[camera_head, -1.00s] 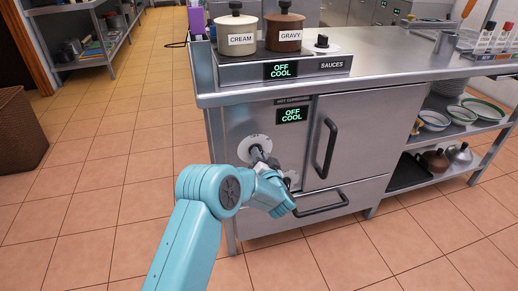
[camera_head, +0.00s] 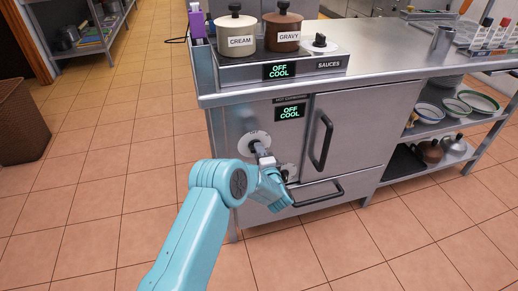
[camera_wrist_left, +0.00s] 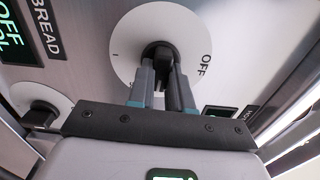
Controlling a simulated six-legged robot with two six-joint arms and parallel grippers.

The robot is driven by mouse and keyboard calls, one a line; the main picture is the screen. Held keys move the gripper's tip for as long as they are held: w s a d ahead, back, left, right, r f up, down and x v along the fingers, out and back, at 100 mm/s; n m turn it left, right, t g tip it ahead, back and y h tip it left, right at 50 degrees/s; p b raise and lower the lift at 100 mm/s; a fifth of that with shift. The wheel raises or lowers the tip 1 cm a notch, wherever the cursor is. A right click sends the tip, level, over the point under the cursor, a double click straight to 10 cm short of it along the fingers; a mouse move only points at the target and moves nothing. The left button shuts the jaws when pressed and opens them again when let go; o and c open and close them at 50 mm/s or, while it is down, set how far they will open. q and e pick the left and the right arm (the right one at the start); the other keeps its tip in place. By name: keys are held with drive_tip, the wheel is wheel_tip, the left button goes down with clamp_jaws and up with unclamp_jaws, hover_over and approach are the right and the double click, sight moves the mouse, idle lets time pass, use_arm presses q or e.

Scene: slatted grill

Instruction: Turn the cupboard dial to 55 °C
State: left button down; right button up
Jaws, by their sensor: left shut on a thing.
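The cupboard dial is a white disc (camera_head: 248,138) on the left of the steel front, with a black knob (camera_wrist_left: 160,52) at its middle. It also shows in the left wrist view (camera_wrist_left: 128,48), with OFF printed on its right side and a small tick at left. My left gripper (camera_head: 260,150) is shut on the knob, one finger on each side of it in the left wrist view (camera_wrist_left: 162,70). The cupboard display (camera_head: 289,112) reads OFF COOL. The gripper hides part of the dial in the head view. My right gripper is not in view.
A second dial (camera_head: 289,170) sits just below and to the right, partly behind my arm. The cupboard door handle (camera_head: 322,142) and drawer handle (camera_head: 316,195) stick out to the right. The cream pot (camera_head: 236,37) and gravy pot (camera_head: 283,31) stand on top.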

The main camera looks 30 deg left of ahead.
use_arm(q)
drive_tip(key=m+p, duration=0.1)
drive_tip(key=m, duration=0.4)
drive_tip(key=shift+f, duration=0.15)
drive_tip(key=shift+m, duration=0.3)
idle(0.3)
drive_tip(key=c, duration=1)
unclamp_jaws()
drive_tip(key=shift+c, duration=0.2)
drive_tip(key=p+v, duration=0.2)
drive_tip(key=v, duration=1.4)
drive_tip(key=shift+s, duration=0.2)
drive_tip(key=shift+d, duration=0.1)
